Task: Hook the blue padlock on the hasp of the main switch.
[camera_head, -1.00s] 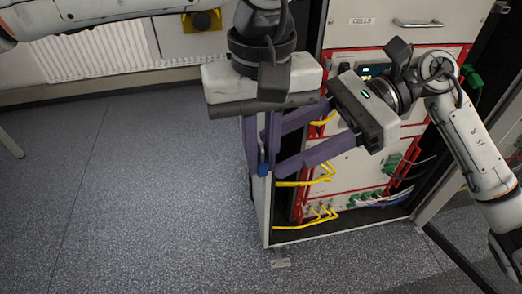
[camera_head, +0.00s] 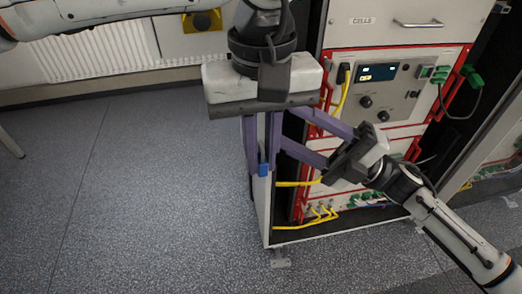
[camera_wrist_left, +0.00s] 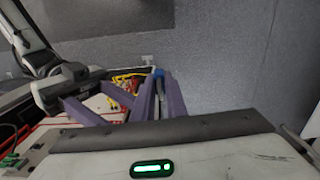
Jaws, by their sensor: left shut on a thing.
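My left gripper (camera_head: 262,167) points down with its two purple fingers close together. It is shut on a small blue padlock (camera_head: 263,170), whose lower part shows at the fingertips. The padlock also shows in the left wrist view (camera_wrist_left: 159,72), between the far ends of the fingers; its shackle cannot be made out. A yellow unit with a dark round middle (camera_head: 202,21), which looks like the main switch, is on the back wall, above and left of the left gripper. Its hasp cannot be made out. My right gripper (camera_head: 288,126) is open, its purple fingers apart, pointing left towards the left fingers.
An open rack (camera_head: 266,212) with red-framed instrument panels (camera_head: 400,95), yellow cables (camera_head: 322,213) and green connectors stands behind and right of the grippers. A white radiator (camera_head: 90,52) is on the back wall. The grey floor (camera_head: 130,190) at left is clear.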

